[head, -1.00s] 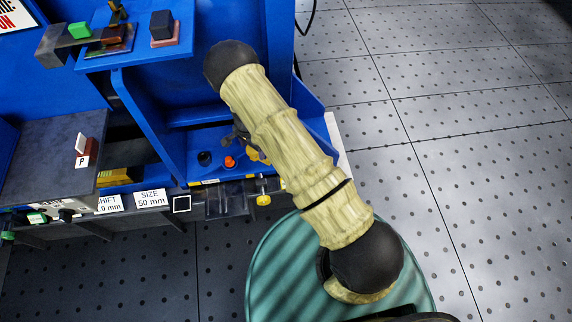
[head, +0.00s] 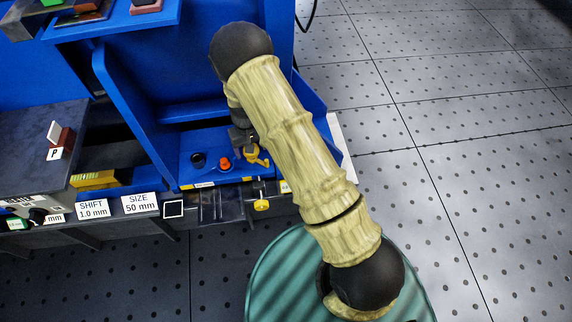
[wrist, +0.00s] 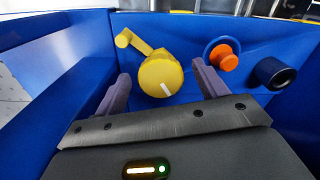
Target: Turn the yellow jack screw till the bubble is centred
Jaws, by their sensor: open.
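A round yellow knob (wrist: 160,77) with a white mark and a yellow arm ending in a small knob (wrist: 123,39) sits on the blue panel in the wrist view. It also shows in the head view (head: 257,155), partly behind my arm. My gripper (wrist: 161,74) is open, with one finger on each side of the round knob; I cannot tell whether they touch it. In the head view my gripper (head: 243,140) is dark and largely hidden by my arm. A second yellow knob (head: 261,205) is on the front edge. I cannot make out a bubble.
An orange knob (wrist: 228,61) and a black cylinder (wrist: 272,73) stand to the right of the yellow knob in the wrist view. Blue walls (head: 133,110) enclose the recess. A P-marked block (head: 58,145) sits on a dark shelf at left. Open floor lies at right.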

